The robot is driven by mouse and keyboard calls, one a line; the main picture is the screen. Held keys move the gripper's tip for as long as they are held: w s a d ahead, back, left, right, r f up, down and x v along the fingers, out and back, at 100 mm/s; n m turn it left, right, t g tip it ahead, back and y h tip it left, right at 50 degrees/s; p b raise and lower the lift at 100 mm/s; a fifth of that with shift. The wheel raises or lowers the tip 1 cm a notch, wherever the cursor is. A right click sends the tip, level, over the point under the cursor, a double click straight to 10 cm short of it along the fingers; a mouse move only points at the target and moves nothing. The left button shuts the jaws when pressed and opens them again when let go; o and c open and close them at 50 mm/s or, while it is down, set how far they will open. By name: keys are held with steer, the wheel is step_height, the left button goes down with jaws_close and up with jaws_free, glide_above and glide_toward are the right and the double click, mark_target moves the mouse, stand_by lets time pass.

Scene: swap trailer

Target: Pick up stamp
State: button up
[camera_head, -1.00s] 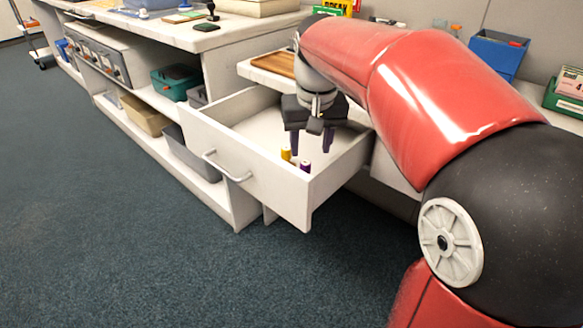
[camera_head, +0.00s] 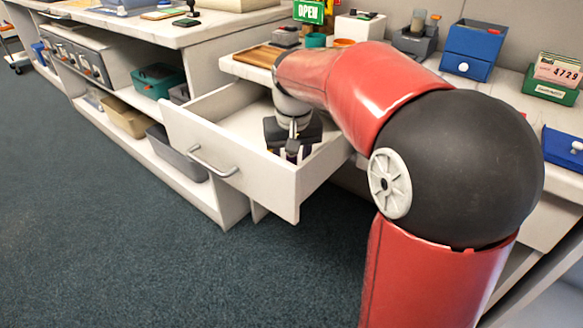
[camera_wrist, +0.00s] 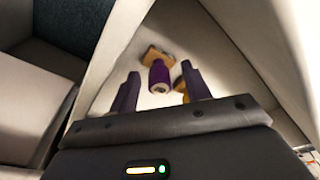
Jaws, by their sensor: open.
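A purple cylinder (camera_wrist: 159,73) with a pale round end lies in the open white drawer (camera_head: 253,180), between my finger tips in the wrist view. Yellow-tan pieces (camera_wrist: 184,82) lie close to it. I cannot tell for sure which of these is the stamp. My gripper (camera_wrist: 160,71) is open, its two dark purple fingers on either side of the cylinder, with no clear contact. In the head view my gripper (camera_head: 293,152) is down inside the drawer near its front right corner and hides most of the small things there.
The drawer's front and side walls stand close around my gripper. A wooden tray (camera_head: 258,56) lies on the desk above. Blue drawers (camera_head: 474,50) and a green card box (camera_head: 550,84) stand to the right. Bins (camera_head: 125,116) fill the left shelves.

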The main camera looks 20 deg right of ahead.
jaws_close()
steer(key=shift+r, duration=0.1)
step_height(320, 180, up, 20)
steer(key=p, duration=0.4)
